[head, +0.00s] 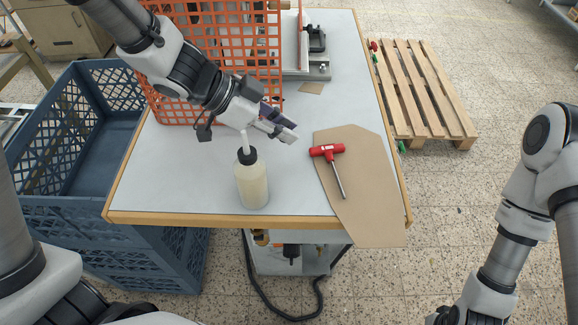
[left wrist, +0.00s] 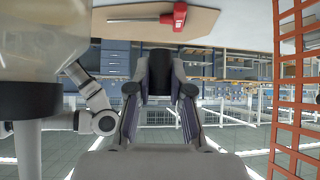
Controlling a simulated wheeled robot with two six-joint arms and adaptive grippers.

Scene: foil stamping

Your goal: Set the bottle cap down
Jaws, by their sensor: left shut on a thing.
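My left gripper (head: 284,129) is above the table, to the right of the bottle's nozzle. In the left wrist view its fingers (left wrist: 160,95) are shut on a dark, cylindrical thing, which I take to be the bottle cap (left wrist: 160,64). The cap cannot be made out in the head view. The squeeze bottle (head: 252,184) stands upright near the table's front edge, with a black collar and white nozzle. It also shows large at the left of the left wrist view (left wrist: 45,50). My right arm is at the right of the head view, its fingers out of sight.
A red-handled tool (head: 328,150) lies on a brown board (head: 372,205) overhanging the table's front edge. An orange mesh crate (head: 265,50) stands at the back left, near my left arm. A stamping machine (head: 305,60) stands behind. The table (head: 180,190) is clear left of the bottle.

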